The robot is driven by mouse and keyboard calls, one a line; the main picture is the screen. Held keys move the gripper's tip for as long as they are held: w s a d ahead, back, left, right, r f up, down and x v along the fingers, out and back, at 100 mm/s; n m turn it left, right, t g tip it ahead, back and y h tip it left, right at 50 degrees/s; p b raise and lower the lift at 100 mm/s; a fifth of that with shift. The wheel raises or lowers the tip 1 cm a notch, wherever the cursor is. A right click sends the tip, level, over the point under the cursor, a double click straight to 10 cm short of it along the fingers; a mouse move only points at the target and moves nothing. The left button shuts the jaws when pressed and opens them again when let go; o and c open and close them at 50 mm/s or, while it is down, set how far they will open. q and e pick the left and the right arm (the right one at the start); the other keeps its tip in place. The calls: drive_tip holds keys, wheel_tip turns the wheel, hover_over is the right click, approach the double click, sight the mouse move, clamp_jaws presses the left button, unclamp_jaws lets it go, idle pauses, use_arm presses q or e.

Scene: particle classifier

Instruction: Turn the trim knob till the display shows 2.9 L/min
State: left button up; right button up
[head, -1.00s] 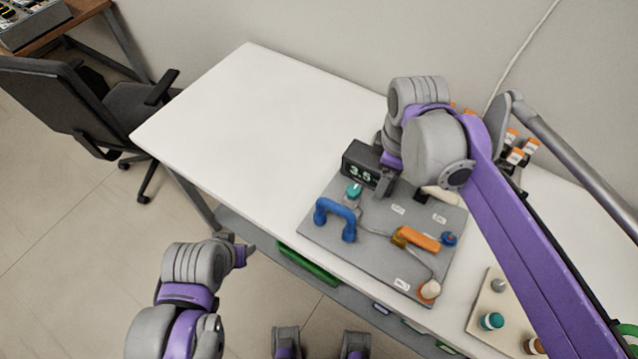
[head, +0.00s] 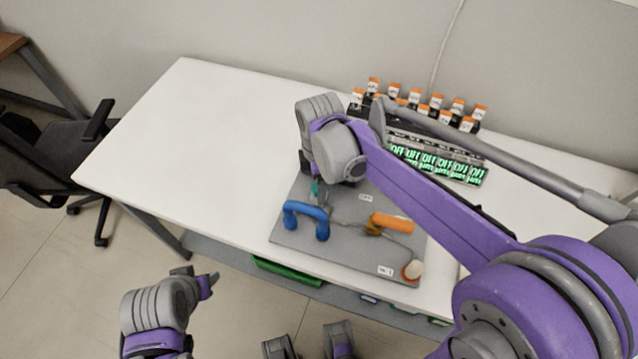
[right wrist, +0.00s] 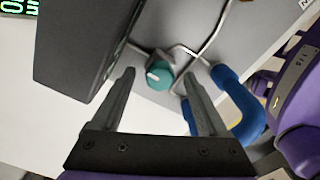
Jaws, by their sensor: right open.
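The teal trim knob (right wrist: 159,75) with a pale mark stands on the grey panel (head: 345,250). In the right wrist view it lies between the fingertips of my open right gripper (right wrist: 158,76), with gaps on both sides; I cannot tell the height difference. In the head view only part of the knob (head: 316,188) shows, beside my right arm, which hides the right fingers. The dark display box (right wrist: 80,40) stands beside the knob, its reading hidden. My left gripper (head: 205,283) is off the table's front edge; its jaw opening is unclear.
A blue handle (head: 307,214) stands close to the knob and right finger. An orange lever (head: 392,223) and a white-topped knob (head: 413,270) are on the panel. The table's left part (head: 190,140) is clear.

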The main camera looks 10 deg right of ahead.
drive_tip(key=shift+f, duration=0.3)
clamp_jaws()
idle(0.3)
